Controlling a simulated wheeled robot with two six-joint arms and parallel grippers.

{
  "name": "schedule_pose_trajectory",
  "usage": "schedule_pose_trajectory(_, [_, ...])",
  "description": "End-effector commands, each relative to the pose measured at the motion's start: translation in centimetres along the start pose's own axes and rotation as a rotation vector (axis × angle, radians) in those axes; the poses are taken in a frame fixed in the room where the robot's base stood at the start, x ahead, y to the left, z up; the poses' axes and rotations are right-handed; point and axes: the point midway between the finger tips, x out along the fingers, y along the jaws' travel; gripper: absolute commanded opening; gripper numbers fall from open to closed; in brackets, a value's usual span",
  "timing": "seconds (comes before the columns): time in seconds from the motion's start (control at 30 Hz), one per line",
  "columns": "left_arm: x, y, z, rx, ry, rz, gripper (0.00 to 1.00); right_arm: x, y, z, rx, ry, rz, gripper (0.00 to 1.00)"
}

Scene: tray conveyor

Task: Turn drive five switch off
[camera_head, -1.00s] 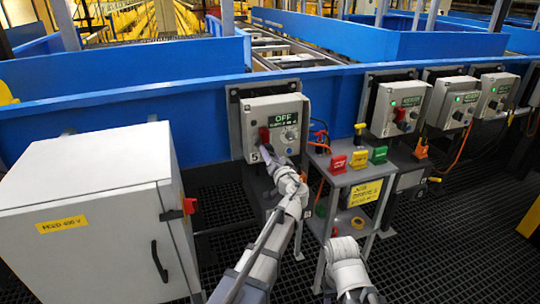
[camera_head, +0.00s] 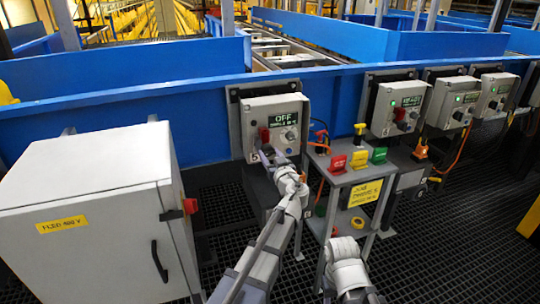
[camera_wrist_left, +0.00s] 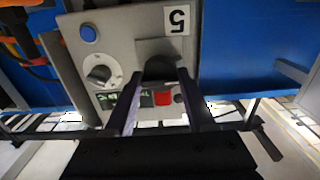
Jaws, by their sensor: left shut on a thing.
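The drive five switch box (camera_head: 290,108) is light grey, with a 5 label, a red switch part (camera_head: 264,135), a selector knob and a green-lit display reading OFF. My left gripper (camera_head: 268,155) is at the lower left of its face. In the left wrist view, the box face (camera_wrist_left: 215,35) appears upside down. There my left gripper (camera_wrist_left: 159,80) has its fingers either side of a dark switch handle (camera_wrist_left: 158,68), with the red part (camera_wrist_left: 163,98) showing between them. The gripper is shut on the handle; the exact contact is partly hidden. My right gripper is not in view.
A small grey stand (camera_head: 345,180) right of the box holds red, yellow and green tags. A large grey cabinet (camera_head: 90,190) stands at left. More switch boxes (camera_head: 398,108) line the blue conveyor wall (camera_head: 200,85) at right.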

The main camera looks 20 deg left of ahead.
Motion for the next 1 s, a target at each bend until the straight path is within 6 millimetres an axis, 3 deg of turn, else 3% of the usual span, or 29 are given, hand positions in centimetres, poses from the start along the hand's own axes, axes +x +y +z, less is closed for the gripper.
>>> schedule_pose_trajectory(0.5, [-0.09,-0.01,0.06,-0.018,-0.002,0.000,0.00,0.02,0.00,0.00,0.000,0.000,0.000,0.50])
schedule_pose_trajectory(0.53, [-0.08,-0.01,0.06,-0.018,-0.002,0.000,0.58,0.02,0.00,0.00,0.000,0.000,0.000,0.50])
schedule_pose_trajectory(0.77, [-0.04,-0.01,0.03,-0.016,-0.001,0.000,0.84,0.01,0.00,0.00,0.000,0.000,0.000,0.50])
schedule_pose_trajectory(1.0, [-0.08,-0.02,0.01,-0.015,0.000,0.000,0.84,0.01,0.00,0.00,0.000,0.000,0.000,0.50])
